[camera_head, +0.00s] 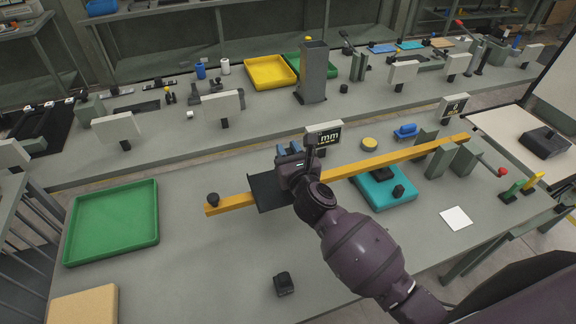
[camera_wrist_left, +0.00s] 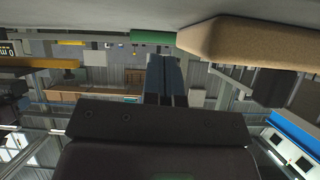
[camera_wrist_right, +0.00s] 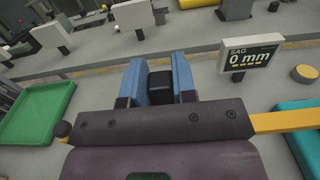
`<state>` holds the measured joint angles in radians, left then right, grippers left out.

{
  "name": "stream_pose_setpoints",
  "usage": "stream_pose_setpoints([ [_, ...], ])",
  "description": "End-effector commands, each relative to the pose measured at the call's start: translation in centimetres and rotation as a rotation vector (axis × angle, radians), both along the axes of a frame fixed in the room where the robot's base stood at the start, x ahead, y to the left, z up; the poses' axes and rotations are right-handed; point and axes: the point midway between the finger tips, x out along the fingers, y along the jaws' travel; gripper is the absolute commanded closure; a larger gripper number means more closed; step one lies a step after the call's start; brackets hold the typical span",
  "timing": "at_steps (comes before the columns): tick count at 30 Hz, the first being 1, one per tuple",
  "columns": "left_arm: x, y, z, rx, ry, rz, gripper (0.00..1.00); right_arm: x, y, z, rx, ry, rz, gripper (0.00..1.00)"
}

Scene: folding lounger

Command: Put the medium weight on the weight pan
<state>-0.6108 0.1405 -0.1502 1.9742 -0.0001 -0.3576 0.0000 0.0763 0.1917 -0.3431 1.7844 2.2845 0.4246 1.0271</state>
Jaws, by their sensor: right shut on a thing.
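My right gripper (camera_head: 290,150) is over the left part of a long yellow beam (camera_head: 345,170). In the right wrist view its blue fingers (camera_wrist_right: 160,82) are shut on a small black block (camera_wrist_right: 160,88), which looks like a weight.
A display (camera_wrist_right: 250,58) reading "SAG 0 mm" stands behind the beam. A black knob (camera_head: 212,199) is at the beam's left end. A green tray (camera_head: 112,222) and a tan block (camera_head: 84,304) lie left. A white card (camera_head: 455,218) lies right. The front middle table is mostly clear.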

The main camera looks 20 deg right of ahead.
Motion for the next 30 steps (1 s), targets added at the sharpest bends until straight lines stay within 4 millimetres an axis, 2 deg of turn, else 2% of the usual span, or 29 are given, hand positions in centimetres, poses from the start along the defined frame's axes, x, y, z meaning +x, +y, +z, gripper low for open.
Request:
stream_pose_setpoints([
  [2, 0.1, 0.0, 0.0, 0.0, -0.002, 0.0, 1.0, 0.0, 0.0, -0.2, 0.001, -0.004, 0.001, 1.0],
  [9, 0.1, 0.0, -1.3, 0.001, -0.001, -0.001, 1.0, 0.0, 0.1, -3.3, 0.003, -0.002, 0.0, 1.0],
  [12, 0.2, 0.0, -1.5, 0.001, -0.002, -0.001, 1.0, 0.0, 0.1, -4.0, 0.002, -0.003, 0.001, 1.0],
  [27, 0.5, 0.0, -1.4, 0.002, -0.009, -0.003, 1.0, 0.0, 0.0, -4.5, 0.0, -0.004, 0.001, 1.0],
  [28, 0.5, 0.0, -1.4, 0.002, -0.009, -0.003, 1.0, 0.0, 0.0, -4.7, 0.0, 0.001, 0.0, 0.73],
  [30, 0.5, 0.0, -1.3, 0.002, -0.009, -0.003, 1.0, 0.0, 0.0, -4.7, 0.0, 0.001, 0.0, 0.62],
])
